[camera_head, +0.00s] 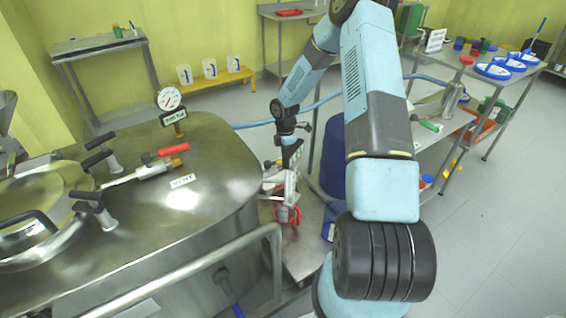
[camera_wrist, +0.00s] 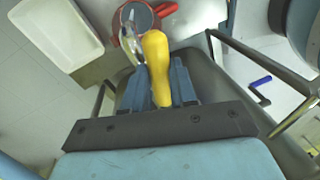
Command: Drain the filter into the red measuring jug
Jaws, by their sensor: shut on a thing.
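My gripper (camera_wrist: 160,88) is shut on a yellow handle (camera_wrist: 155,52), which lies between its blue fingers and reaches toward the red measuring jug (camera_wrist: 118,28). The jug is seen from above with its red handle to the right; a metal part overlaps its opening. In the head view, my gripper (camera_head: 283,178) is low beside the large steel vessel, and the red jug (camera_head: 288,214) stands just below it, partly hidden. I cannot tell clearly which part is the filter, nor whether liquid is flowing.
The steel vessel (camera_head: 220,170) with its gauge (camera_head: 168,98) and red vent handle (camera_head: 172,150) fills the left. A steel rail (camera_head: 190,268) runs in front. In the wrist view are a white tray (camera_wrist: 45,30) and a blue lever (camera_wrist: 260,84). A cluttered bench stands right.

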